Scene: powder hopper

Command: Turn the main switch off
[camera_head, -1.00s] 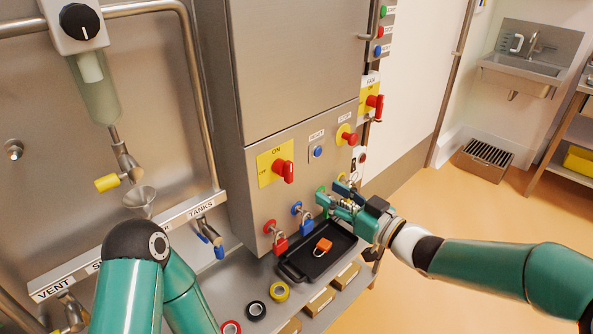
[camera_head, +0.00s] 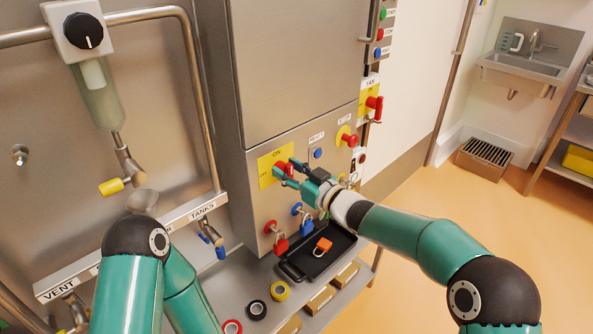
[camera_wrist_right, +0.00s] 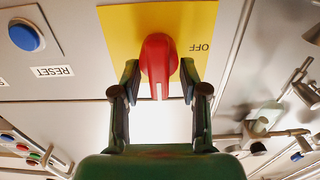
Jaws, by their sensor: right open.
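The main switch is a red handle (camera_wrist_right: 158,55) on a yellow plate (camera_head: 266,168) marked ON and OFF, on the front of the steel cabinet. In the right wrist view, which is upside down, OFF reads at the right of the handle, and the handle's narrow end points down. My right gripper (camera_head: 286,169) is at the switch, open, with one finger on each side of the handle and gaps showing. In the head view the gripper covers much of the handle. My left arm shows at lower left; its gripper is out of view.
A blue reset button (camera_head: 318,153) and a red button on yellow (camera_head: 348,140) are right of the switch. Red (camera_head: 280,243) and blue (camera_head: 306,227) padlocks hang below. A black tray (camera_head: 330,258) holds an orange padlock (camera_head: 322,246). Tape rolls lie on the shelf.

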